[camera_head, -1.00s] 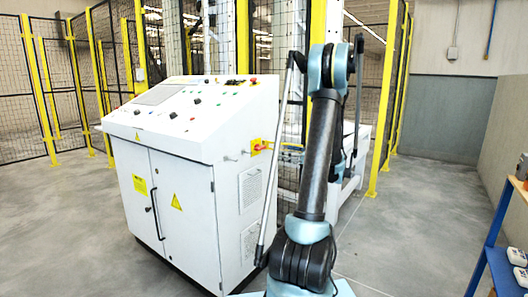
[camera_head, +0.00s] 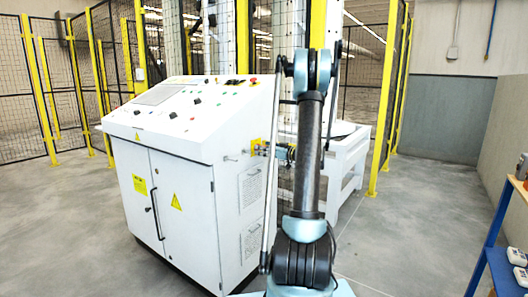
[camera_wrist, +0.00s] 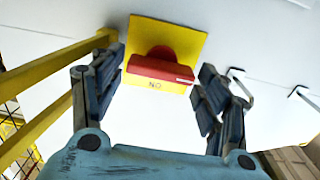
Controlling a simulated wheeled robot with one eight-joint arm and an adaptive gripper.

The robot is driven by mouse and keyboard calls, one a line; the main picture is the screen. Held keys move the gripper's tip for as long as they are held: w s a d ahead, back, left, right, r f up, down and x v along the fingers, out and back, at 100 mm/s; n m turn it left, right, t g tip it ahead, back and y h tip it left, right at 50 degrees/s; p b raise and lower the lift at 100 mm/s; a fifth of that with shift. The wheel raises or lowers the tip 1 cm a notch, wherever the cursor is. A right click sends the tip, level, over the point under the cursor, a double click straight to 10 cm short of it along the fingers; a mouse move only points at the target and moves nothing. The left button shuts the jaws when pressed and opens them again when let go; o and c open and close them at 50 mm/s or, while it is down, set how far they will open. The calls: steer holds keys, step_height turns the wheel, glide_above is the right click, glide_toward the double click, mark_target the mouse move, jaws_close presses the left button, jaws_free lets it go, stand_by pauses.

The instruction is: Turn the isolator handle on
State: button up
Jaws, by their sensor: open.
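The isolator is a red handle (camera_wrist: 162,70) on a square yellow plate (camera_wrist: 188,38), fixed to the white cabinet's side. In the wrist view the handle's bar lies nearly crosswise, slightly tilted, with upside-down "ON" lettering below it on the plate. My gripper (camera_wrist: 162,78) is open, one dark finger at each end of the bar. A small gap shows on both sides, and nothing is held. In the head view the yellow plate (camera_head: 256,146) shows at the cabinet's right side, with my gripper (camera_head: 270,149) close in front, partly hiding the handle.
The white control cabinet (camera_head: 178,215) stands at left centre with a sloped button panel (camera_head: 185,108) on top. Yellow-framed mesh fencing (camera_head: 42,90) runs behind. A blue shelf (camera_head: 500,250) stands at the right edge.

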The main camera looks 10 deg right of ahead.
steer(key=shift+c, duration=0.3)
steer(key=c, duration=0.7)
steer(key=shift+m, duration=0.4)
steer(key=m, duration=1.6)
steer(key=shift+w+d+f+m, duration=0.25)
steer(key=shift+m, duration=0.45)
